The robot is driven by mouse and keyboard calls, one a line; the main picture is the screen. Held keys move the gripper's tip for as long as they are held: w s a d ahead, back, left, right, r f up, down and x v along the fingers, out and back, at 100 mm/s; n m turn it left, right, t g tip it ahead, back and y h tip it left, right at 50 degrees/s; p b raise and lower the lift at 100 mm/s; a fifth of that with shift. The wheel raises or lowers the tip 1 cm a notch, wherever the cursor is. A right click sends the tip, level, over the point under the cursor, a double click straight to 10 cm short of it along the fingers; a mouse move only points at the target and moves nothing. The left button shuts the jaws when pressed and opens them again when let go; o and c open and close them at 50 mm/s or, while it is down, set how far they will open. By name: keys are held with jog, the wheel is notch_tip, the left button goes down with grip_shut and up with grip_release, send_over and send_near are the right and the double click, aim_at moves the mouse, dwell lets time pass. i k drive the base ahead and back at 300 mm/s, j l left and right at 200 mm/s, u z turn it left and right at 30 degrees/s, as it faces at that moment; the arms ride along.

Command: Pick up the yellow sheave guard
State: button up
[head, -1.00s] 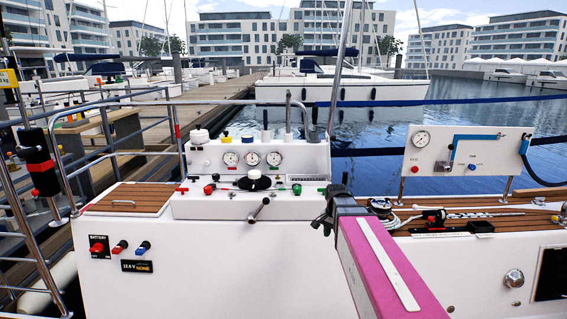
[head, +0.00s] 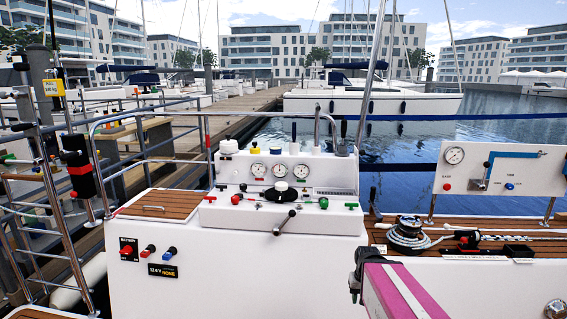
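I cannot pick out a yellow sheave guard with certainty. A yellow box or tag (head: 53,88) with dark lettering is on the rail post at the far left. My gripper (head: 359,272) is a dark shape at the end of my pink arm, low and right of the console's crank handle. It is far from both yellow things. Its fingers are not clear, and I see nothing held in it.
The white console (head: 330,172) carries gauges and knobs. A winch with rope (head: 408,234) sits on the wooden deck to the right, beyond my arm. A white gauge panel (head: 470,155) stands behind it. Metal railings (head: 60,215) fill the left side.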

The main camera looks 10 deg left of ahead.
aim_at(254, 150)
jog(key=k+j, duration=0.1)
jog(key=j, duration=0.85)
jog(key=k+j, duration=0.1)
jog(key=j, duration=0.85)
